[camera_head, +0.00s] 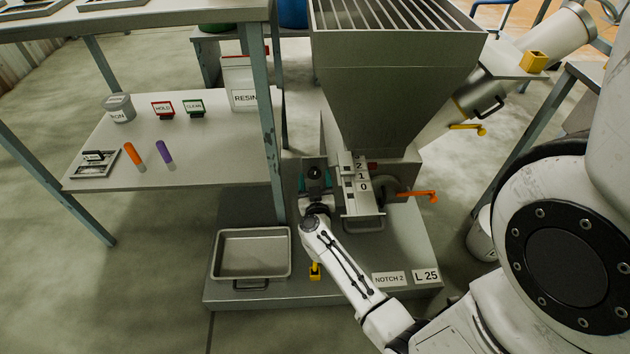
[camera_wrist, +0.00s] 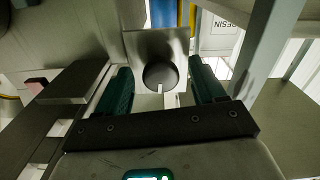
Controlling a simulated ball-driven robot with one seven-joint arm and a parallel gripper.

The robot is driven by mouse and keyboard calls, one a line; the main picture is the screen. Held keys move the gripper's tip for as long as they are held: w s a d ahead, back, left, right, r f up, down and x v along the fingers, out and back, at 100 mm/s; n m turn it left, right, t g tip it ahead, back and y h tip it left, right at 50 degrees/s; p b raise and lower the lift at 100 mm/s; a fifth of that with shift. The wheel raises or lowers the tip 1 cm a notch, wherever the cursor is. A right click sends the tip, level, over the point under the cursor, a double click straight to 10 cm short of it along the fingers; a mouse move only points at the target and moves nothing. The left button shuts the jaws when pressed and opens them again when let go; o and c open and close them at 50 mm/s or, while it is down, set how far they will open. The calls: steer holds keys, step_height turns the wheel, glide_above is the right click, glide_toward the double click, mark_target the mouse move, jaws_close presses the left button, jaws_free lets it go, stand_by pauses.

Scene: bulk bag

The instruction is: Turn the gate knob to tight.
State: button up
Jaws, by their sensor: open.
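The gate knob (camera_wrist: 160,76) is a round dark knob with a white pointer mark at its lower edge, on a light square plate. In the head view the knob (camera_head: 315,172) sits on the left side of the hopper's outlet. My gripper (camera_wrist: 162,86) is open, with one green finger on each side of the knob and a visible gap to each. In the head view my gripper (camera_head: 315,186) is at the knob. I cannot tell the depth of the fingers around it. No "tight" marking is readable.
The grey hopper (camera_head: 393,90) stands behind, with a numbered notch scale (camera_head: 362,178) and an orange handle (camera_head: 418,195) to the right. A metal tray (camera_head: 251,282) lies on the platform. A shelf table (camera_head: 210,165) is at left, its leg (camera_wrist: 262,50) close by.

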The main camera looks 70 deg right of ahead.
steer(key=c, duration=1.1)
steer(key=shift+o, duration=0.2)
